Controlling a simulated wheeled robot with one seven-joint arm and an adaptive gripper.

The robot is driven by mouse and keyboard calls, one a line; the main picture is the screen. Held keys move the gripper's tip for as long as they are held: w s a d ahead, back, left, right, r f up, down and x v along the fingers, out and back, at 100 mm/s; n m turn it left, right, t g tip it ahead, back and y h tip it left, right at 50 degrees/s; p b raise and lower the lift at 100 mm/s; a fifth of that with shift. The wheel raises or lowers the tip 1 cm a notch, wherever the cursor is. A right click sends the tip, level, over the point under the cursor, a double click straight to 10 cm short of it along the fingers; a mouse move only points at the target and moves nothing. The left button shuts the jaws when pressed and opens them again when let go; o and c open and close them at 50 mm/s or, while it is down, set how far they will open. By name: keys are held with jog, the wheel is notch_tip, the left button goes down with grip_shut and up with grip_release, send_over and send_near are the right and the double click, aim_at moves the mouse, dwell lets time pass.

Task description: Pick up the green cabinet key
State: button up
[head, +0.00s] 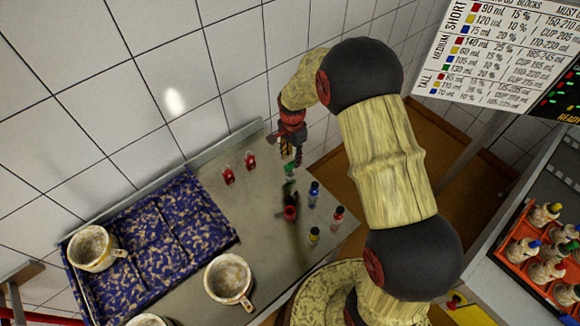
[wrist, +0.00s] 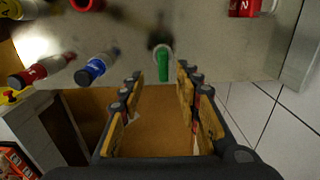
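A small green piece with a pale ring at its top (wrist: 163,64) shows in the wrist view, just beyond and between my fingertips. It is the only green thing near my gripper; I cannot make out a key shape. In the head view the green piece (head: 290,170) is on the grey table, just below my gripper (head: 291,150). In the wrist view my gripper (wrist: 160,79) is open, with its fingers well apart and nothing held between them. The part of the green piece touching the table is hard to see.
A blue bottle (head: 313,192), a red bottle (head: 337,217), a yellow bottle (head: 314,236) and a red cup (head: 290,213) stand close by. Two red pieces (head: 228,175) are nearer the wall. A speckled blue tray (head: 215,226) and beige mugs (head: 229,278) are at left.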

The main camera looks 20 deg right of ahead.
aim_at(290, 164)
jog(key=shift+w+a+f, duration=0.1)
jog(key=shift+a+f, duration=0.1)
jog(key=shift+f, duration=1.15)
jog(key=shift+w+a+f, duration=0.1)
jog(key=shift+a+f, duration=0.05)
jog(key=shift+f, duration=1.15)
jog(key=c, duration=0.3)
grip_shut()
